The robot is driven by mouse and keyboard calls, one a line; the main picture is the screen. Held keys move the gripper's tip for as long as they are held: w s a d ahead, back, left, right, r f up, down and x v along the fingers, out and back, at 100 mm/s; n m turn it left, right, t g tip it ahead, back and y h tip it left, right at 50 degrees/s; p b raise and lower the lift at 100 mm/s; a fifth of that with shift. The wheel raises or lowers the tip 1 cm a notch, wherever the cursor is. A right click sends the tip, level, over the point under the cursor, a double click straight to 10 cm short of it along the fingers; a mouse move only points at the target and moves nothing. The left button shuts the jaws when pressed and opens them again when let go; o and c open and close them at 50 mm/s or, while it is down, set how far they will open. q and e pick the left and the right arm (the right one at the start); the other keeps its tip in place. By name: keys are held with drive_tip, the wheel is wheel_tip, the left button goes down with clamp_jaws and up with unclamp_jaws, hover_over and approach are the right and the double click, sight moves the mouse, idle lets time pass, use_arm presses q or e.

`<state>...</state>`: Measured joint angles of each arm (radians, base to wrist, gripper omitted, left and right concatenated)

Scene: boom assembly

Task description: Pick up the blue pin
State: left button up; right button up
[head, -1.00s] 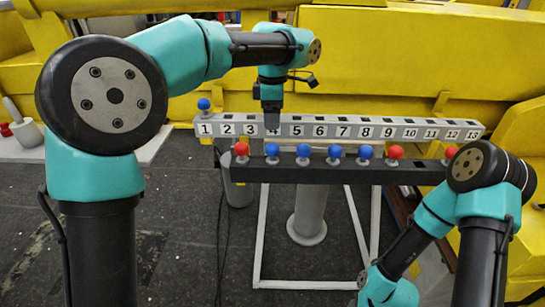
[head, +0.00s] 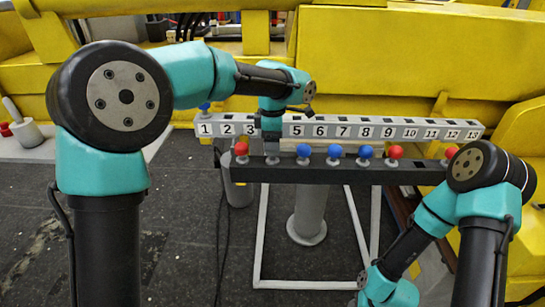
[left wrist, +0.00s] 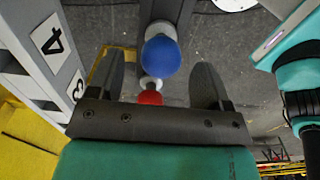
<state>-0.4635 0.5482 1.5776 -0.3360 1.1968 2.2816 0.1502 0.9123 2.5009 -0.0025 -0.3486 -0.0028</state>
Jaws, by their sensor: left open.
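My left gripper (head: 271,148) is open and points down over the dark front rail (head: 340,172), between a red pin and a blue pin. It hides the ball of the blue pin there; only that pin's grey base (head: 272,160) shows below the fingers. In the left wrist view this blue pin (left wrist: 162,55) has a round blue ball on a grey base and lies in line between the two open fingers. I cannot tell how far the fingertips reach down beside it. My right gripper is out of view.
Red pin (head: 241,149) stands left of the gripper. Blue pins (head: 303,151) (head: 334,152) (head: 365,152) and red pins (head: 395,152) (head: 450,153) stand to the right. Behind runs a grey numbered rail (head: 340,119), with a blue pin (head: 204,107) at 1.

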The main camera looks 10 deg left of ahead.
use_arm(q)
wheel_tip(320, 180, down, 4)
drive_tip(key=shift+f, duration=0.15)
idle(0.5)
drive_tip(key=c, duration=1.1)
drive_tip(key=shift+c, duration=0.2)
wheel_tip(320, 180, up, 10)
drive_tip(key=shift+r, duration=0.1)
idle(0.5)
